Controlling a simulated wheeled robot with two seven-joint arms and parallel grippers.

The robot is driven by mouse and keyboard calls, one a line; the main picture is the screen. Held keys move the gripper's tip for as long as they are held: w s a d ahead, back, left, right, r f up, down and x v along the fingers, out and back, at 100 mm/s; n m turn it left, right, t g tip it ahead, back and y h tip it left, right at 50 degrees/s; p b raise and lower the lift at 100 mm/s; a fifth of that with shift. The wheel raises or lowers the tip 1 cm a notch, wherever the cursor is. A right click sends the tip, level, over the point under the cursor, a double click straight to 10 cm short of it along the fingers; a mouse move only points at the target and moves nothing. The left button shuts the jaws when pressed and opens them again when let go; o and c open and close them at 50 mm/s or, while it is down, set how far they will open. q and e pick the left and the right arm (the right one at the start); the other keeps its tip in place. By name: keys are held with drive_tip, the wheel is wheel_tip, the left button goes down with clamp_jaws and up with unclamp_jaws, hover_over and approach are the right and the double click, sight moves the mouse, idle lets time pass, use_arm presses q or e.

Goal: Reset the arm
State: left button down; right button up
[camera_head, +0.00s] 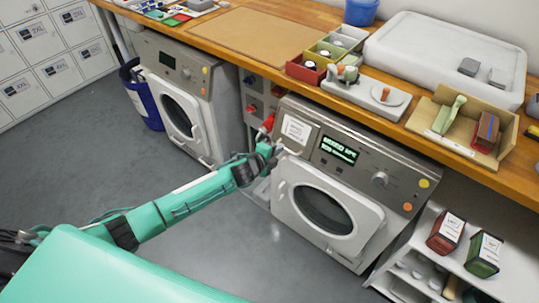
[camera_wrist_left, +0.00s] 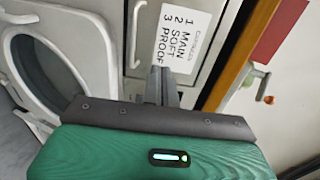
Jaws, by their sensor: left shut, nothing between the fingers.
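My left arm reaches in from the left in the head view. Its gripper (camera_head: 277,151) is in front of the right washing machine (camera_head: 375,158), by the upper left of its round door. The fingers (camera_wrist_left: 162,88) are together and empty in the left wrist view. Beyond them is a drawer front with a white label (camera_wrist_left: 172,38) reading MAIN, SOFT, PROOF; the label also shows in the head view (camera_head: 296,130). I cannot tell whether the fingertips touch the machine. My right gripper is not in view.
A wooden counter (camera_head: 225,36) runs above the machines, with small bins, a white tray (camera_head: 430,60) and a cardboard box (camera_head: 510,143). A red part (camera_head: 268,122) sits close beside my gripper. Another washer (camera_head: 182,110) stands left. The grey floor (camera_head: 75,165) is open.

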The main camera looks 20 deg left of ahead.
use_arm(q)
drive_tip(key=v, duration=0.5)
drive_tip(key=shift+d, duration=0.1)
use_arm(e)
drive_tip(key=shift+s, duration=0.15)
use_arm(q)
drive_tip(key=shift+r, duration=0.1)
